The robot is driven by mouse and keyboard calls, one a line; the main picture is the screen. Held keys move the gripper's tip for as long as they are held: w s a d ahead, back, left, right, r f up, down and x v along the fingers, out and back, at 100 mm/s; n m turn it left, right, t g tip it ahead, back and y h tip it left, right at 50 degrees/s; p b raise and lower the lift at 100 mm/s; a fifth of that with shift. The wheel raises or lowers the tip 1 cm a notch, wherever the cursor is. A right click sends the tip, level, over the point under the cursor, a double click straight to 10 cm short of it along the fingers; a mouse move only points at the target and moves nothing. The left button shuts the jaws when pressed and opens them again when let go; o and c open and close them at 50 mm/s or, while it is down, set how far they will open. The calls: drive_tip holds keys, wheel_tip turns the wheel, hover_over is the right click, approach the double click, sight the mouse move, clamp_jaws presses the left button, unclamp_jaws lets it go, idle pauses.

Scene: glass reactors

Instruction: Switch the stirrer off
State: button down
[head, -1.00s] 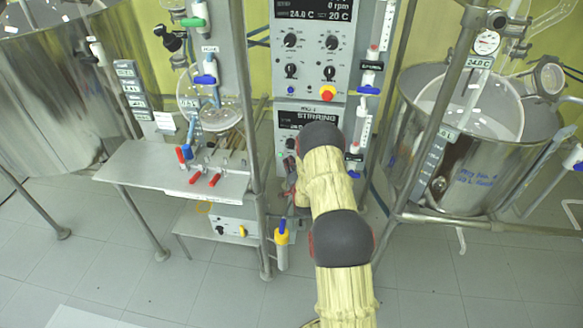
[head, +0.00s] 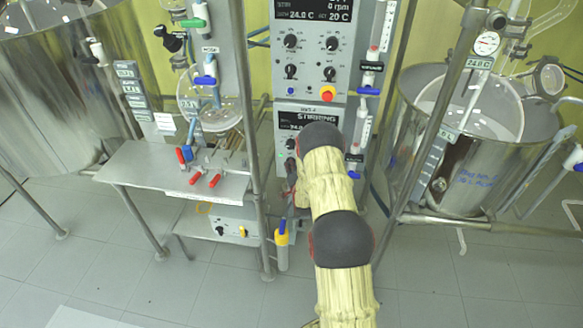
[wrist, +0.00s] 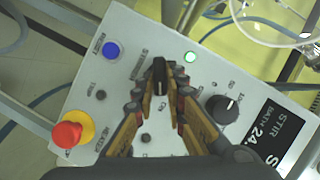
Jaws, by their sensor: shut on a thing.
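The stirrer control panel (wrist: 150,35) fills the wrist view, with a black rotary switch (wrist: 160,72) at its middle beside the label STIRRER. My gripper (wrist: 159,80) is shut on this switch, one finger on each side of it. A round lamp next to it glows green (wrist: 190,57). In the head view the stirring unit (head: 285,112) is the lower box of the grey column, its display reading STIRRING. My arm hides much of its front and the switch there.
On the panel are a blue reset button (wrist: 111,50), a red emergency stop on yellow (wrist: 68,134) and another black knob (wrist: 222,108). A metal shelf with red-handled valves (head: 150,170) stands left, a steel reactor (head: 455,180) right. Grey floor is open in front.

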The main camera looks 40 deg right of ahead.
drive_tip(key=n+g, duration=0.1)
drive_tip(key=n, duration=0.1)
drive_tip(key=n+g+h, duration=0.1)
drive_tip(key=n+g, duration=0.1)
drive_tip(key=n, duration=0.1)
drive_tip(key=n+g+h+p, duration=0.1)
drive_tip(key=n, duration=0.2)
drive_tip(key=shift+w+a+r+g, duration=0.3)
drive_tip(key=shift+w+g, duration=0.05)
drive_tip(key=shift+g, duration=0.05)
idle(0.4)
drive_tip(key=shift+n+h, duration=0.3)
drive_tip(key=c, duration=1.9)
unclamp_jaws()
drive_tip(key=shift+o, duration=0.4)
